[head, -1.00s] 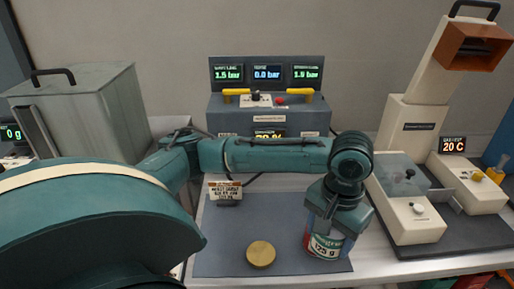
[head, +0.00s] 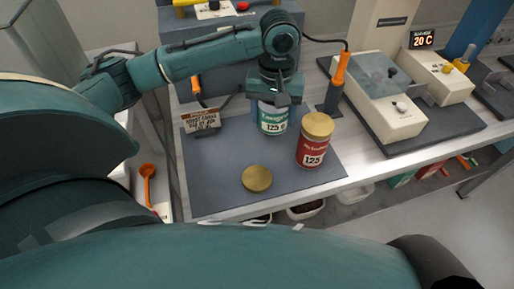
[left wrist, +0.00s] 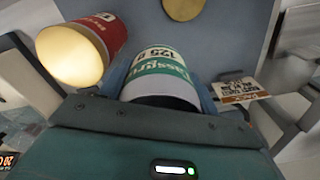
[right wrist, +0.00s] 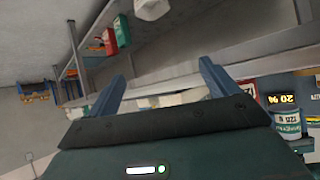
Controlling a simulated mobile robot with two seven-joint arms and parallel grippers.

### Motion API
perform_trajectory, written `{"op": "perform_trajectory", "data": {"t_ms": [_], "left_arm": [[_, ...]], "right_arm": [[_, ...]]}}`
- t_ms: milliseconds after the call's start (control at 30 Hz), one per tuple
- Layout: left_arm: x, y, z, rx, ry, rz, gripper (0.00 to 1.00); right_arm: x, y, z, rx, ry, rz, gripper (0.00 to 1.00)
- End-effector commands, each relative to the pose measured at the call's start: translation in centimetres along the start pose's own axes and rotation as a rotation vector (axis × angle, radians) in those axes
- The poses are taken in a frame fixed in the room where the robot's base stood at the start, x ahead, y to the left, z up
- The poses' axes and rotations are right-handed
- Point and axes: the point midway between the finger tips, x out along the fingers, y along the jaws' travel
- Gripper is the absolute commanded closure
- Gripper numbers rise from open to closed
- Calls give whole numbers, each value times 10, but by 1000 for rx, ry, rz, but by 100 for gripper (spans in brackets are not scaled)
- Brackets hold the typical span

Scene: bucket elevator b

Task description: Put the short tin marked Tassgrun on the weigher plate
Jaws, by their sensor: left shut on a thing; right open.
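The short tin with the green-and-white Tassgrun label (head: 272,118) is upright over the grey mat (head: 225,150) in the head view. My left gripper (head: 273,98) is shut on it from above and hides its top. The left wrist view shows the green label and "125 g" between the fingers (left wrist: 163,88). I cannot tell whether the tin's base touches the mat. My right gripper (right wrist: 160,85) is open and empty in the right wrist view.
A red tin with a gold lid (head: 312,142) stands close to the right of the green tin. A gold lid (head: 257,178) lies on the mat's front part. A small sign (head: 200,121) stands left. An orange-handled tool (head: 341,75) stands behind. An orange spoon (head: 147,172) is at far left.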

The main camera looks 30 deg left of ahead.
Motion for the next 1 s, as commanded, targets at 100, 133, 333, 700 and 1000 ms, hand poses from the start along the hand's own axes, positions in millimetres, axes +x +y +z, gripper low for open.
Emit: {"op": "perform_trajectory", "data": {"t_ms": [100,133,333,700,1000], "left_arm": [[21,-7,-15,-121,-7,-3,57],[26,-7,-17,-133,-7,-3,57],[56,-8,-18,-140,-5,-4,57],[105,-8,-17,-136,-5,-4,57],[111,-7,-17,-135,-3,-2,57]], "right_arm": [[2,-2,-2,-11,16,-10,14],[2,-2,-3,-12,19,-11,14],[2,-2,-7,-13,28,-12,14],[4,-2,-6,-13,30,-11,14],[4,-2,-6,-12,29,-11,14]]}}
